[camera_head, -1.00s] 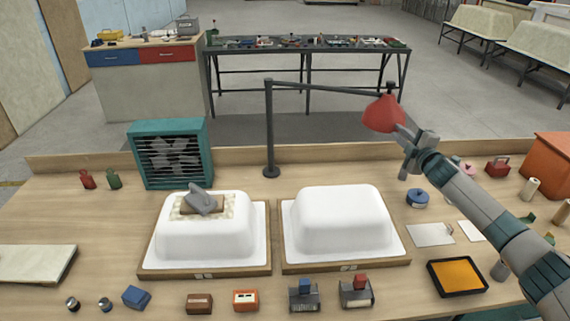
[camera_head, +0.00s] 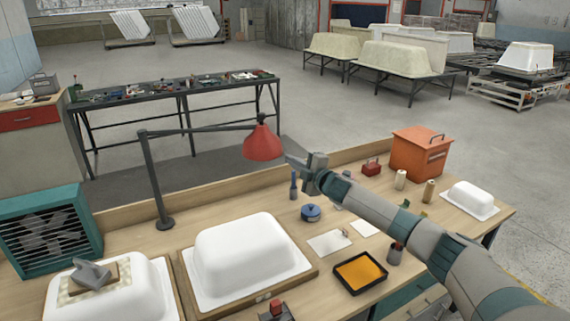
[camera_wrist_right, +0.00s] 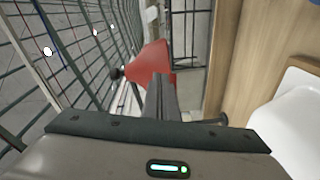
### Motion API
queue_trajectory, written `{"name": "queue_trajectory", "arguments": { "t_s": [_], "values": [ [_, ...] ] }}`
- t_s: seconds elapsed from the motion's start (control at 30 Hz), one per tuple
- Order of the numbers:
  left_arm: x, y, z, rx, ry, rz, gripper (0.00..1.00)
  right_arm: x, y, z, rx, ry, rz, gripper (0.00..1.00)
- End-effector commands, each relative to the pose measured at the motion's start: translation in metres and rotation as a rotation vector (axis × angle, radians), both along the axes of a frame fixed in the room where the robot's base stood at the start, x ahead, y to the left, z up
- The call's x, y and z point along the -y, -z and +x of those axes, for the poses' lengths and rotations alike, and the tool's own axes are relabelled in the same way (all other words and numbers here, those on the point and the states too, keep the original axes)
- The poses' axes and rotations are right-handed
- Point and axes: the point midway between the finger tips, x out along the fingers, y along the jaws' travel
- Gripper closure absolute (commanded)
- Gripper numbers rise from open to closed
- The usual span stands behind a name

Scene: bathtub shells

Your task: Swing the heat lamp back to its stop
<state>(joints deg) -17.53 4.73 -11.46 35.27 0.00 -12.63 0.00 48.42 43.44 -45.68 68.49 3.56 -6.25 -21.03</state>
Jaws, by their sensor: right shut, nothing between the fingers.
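The heat lamp has a dark post (camera_head: 153,180) on a round base at the bench's back edge. Its thin arm (camera_head: 200,129) reaches right from the post top, and a red shade (camera_head: 263,145) hangs at its end. My right gripper (camera_head: 289,159) is shut and empty, just right of the shade. In the right wrist view its fingers (camera_wrist_right: 161,95) point toward the red shade (camera_wrist_right: 151,66) and hide part of it. I cannot tell whether they touch it. My left gripper is out of view.
Two white tub shells (camera_head: 247,258) (camera_head: 112,292) stand on the bench in front of the lamp. A teal fan (camera_head: 50,230) is at left. A blue round pot (camera_head: 311,212), an orange tray (camera_head: 360,272) and an orange box (camera_head: 420,152) are on the right side.

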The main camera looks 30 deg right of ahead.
Motion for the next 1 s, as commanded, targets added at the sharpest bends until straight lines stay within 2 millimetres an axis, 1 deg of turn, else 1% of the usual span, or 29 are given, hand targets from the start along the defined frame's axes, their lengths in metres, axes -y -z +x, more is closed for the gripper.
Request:
{"name": "queue_trajectory", "arguments": {
  "t_s": [0.03, 0.1, 0.2, 0.4, 0.6, 1.0],
  "values": [
    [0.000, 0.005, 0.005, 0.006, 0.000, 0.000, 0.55, 0.007, 0.001, -0.002, 0.001, 0.002, -0.003, 1.00],
    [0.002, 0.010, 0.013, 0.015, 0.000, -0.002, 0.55, 0.017, 0.001, -0.006, 0.001, 0.002, -0.003, 1.00],
    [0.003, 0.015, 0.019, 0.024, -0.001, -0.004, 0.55, 0.032, 0.001, -0.012, 0.001, 0.001, -0.004, 1.00],
    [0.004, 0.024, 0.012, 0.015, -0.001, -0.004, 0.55, 0.055, -0.002, -0.020, 0.000, 0.000, -0.002, 1.00],
    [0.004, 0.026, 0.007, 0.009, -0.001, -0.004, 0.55, 0.063, -0.003, -0.024, -0.001, -0.001, 0.000, 1.00],
    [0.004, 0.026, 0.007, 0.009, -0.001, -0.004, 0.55, 0.063, -0.004, -0.024, -0.001, -0.001, 0.000, 1.00]
  ]
}}
